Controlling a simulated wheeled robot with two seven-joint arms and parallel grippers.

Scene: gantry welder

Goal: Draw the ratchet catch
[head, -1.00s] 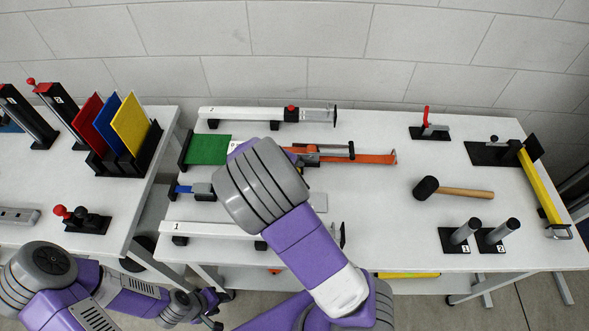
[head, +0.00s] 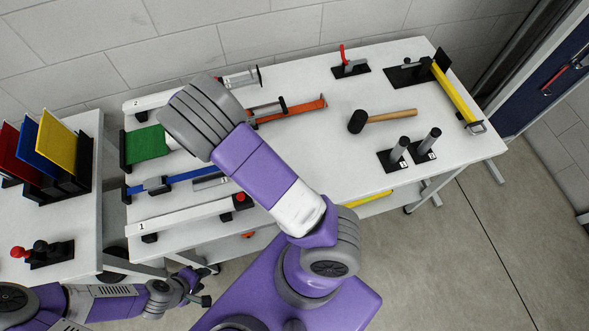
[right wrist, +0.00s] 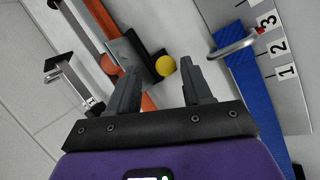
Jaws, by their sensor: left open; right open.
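An orange bar clamp (head: 293,112) lies on the white table, partly covered by my right arm in the head view. In the right wrist view the orange bar (right wrist: 94,24) carries a dark block with a round yellow knob (right wrist: 165,66). I cannot tell for certain that this knob is the ratchet catch. My right gripper (right wrist: 160,74) is open, with the knob showing between and beyond its fingertips; contact is not visible. In the head view the right gripper is hidden behind its arm. My left gripper (head: 192,286) is open and empty, low on the left.
A blue bar (head: 203,174) and white rails lie beside the clamp. Coloured panels (head: 54,150) stand on the left table.

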